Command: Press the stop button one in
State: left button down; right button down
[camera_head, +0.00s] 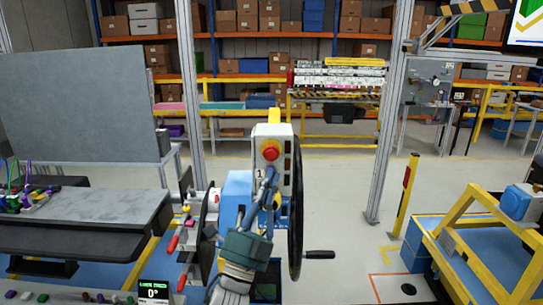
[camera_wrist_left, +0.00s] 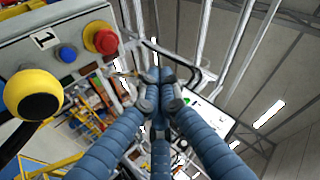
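The stop button, a red mushroom cap on a yellow base (camera_head: 270,153), is on the front of a grey control box (camera_head: 286,133) marked "1". In the left wrist view the red button (camera_wrist_left: 102,39) is at the upper left, beside a blue button (camera_wrist_left: 66,53) and the "1" label. My left gripper (camera_head: 269,176) is just below the red button in the head view. Its blue fingers are closed together and hold nothing; the fingertips (camera_wrist_left: 155,76) show right of the button in the wrist view, with a gap in the picture. I cannot tell how deep the button sits. My right gripper is not in view.
A large black handwheel (camera_head: 296,210) with a crank handle stands right of the box. Another wheel (camera_head: 206,235) with red handles is at left. A yellow-and-black knob (camera_wrist_left: 32,95) is near the box in the wrist view. Floor on the right is partly clear.

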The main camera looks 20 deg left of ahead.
aim_at(271, 154)
pick_arm(q)
jog(key=shift+w+a+b, duration=0.4)
jog(key=shift+w+b, duration=0.15)
jog(key=shift+w, duration=0.85)
jog(key=shift+w+a+b, duration=0.45)
jog(key=shift+w+b, duration=0.1)
jog(key=shift+w, duration=0.9)
jog(key=shift+w+a+b, duration=0.4)
jog(key=shift+w+b, duration=0.15)
jog(key=shift+w, duration=0.85)
jog(key=shift+w+b, duration=0.2)
jog(key=shift+b, duration=0.15)
jog(key=shift+w+a, duration=0.1)
jog(key=shift+w, duration=0.1)
jog(key=shift+w+a+b, duration=0.1)
jog(key=shift+w+b, duration=0.2)
jog(key=shift+b, duration=0.05)
jog(key=shift+s, duration=0.15)
jog(key=shift+s+d+p, duration=0.25)
jog(key=shift+s+p, duration=0.05)
jog(key=shift+s, duration=0.35)
